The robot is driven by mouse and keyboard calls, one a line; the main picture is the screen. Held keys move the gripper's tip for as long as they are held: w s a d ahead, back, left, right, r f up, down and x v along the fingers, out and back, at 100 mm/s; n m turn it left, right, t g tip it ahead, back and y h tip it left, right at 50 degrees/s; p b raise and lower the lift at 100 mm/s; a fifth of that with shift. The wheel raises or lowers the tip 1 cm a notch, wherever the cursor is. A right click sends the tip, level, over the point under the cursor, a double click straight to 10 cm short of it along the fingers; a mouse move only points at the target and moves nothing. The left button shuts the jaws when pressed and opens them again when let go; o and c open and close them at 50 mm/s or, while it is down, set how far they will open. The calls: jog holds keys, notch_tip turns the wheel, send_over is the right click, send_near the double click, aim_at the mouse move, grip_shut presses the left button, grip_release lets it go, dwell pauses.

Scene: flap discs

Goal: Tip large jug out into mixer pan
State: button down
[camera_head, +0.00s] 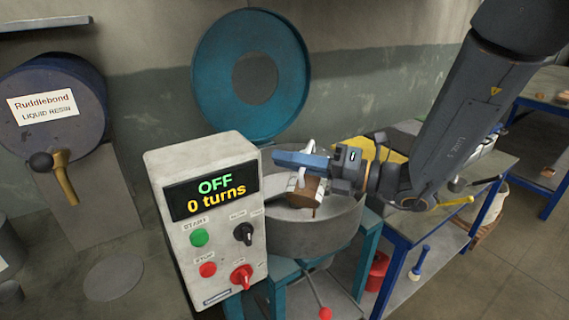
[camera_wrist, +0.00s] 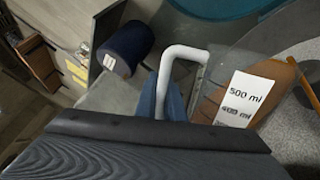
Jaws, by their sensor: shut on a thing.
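The large jug (camera_head: 307,190) is clear with brown contents and a white handle, and is held over the mixer pan (camera_head: 345,222).
The control box (camera_head: 207,225) stands in front of the pan, reading OFF and 0 turns. The round teal lid (camera_head: 213,60) stands raised behind. A resin drum (camera_head: 80,80) with a brass tap is at left. A blue-framed bench (camera_head: 440,215) is at right.

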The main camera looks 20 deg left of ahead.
jog(key=shift+w+d+r+m+p, duration=0.1)
jog(key=shift+w+r+m+p, duration=1.1)
jog(key=shift+p, duration=1.1)
jog(key=shift+w+d+r+m+p, duration=0.1)
jog(key=shift+w+r+m+p, duration=1.05)
jog(key=shift+p, duration=1.1)
jog(key=w+m+p, duration=0.1)
jog(key=w+r+m+p, duration=0.1)
jog(key=w+m+p, duration=0.1)
jog(key=m+p, duration=0.1)
jog(key=shift+w+d+r, duration=0.1)
jog(key=shift+r, duration=0.25)
jog(key=shift+w+d+r+m+p, duration=0.1)
jog(key=shift+w+r+m+p, duration=0.05)
jog(key=shift+w+m+p, duration=0.45)
jog(key=shift+w, duration=0.1)
